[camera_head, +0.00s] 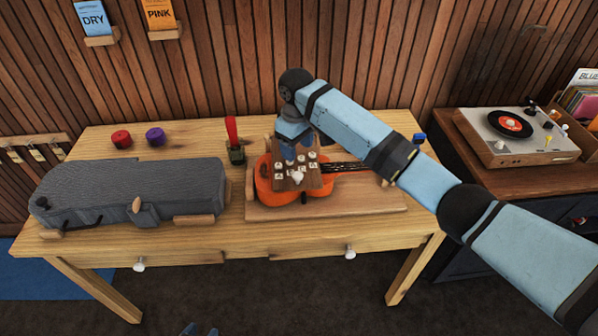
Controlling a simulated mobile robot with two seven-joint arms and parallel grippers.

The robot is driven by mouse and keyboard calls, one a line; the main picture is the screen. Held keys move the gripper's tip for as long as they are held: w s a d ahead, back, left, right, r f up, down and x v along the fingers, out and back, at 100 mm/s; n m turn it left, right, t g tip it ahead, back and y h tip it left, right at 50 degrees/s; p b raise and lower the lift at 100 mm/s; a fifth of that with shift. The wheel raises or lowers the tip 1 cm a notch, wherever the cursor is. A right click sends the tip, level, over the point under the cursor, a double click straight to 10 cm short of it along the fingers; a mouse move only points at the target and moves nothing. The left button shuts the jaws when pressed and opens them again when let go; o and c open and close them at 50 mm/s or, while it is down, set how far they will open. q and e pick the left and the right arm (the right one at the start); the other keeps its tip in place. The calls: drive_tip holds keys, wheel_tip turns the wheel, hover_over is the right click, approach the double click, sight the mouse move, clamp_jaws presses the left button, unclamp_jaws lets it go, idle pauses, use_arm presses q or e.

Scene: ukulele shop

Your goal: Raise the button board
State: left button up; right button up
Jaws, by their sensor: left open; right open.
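The button board (313,183) is a small brown wooden board with several white buttons and a larger pale knob. It appears tilted, in front of or over the orange ukulele (263,182). My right gripper (294,156) points down at the board's back edge, its fingers partly hidden by the board; I cannot tell whether they touch it. My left gripper (200,330) shows only as blue tips at the bottom edge, open and empty, low in front of the table.
The ukulele lies on a wooden base (375,197) on the table (200,147). A grey case (130,190) fills the left side. A red-strapped dark green item (236,154) stands behind. Red (121,139) and purple (155,136) rolls lie at the back. A record player (516,136) is right.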

sight(298, 173)
wheel_tip(298, 173, down, 10)
drive_tip(key=shift+d+r, duration=0.1)
drive_tip(key=shift+c, duration=0.2)
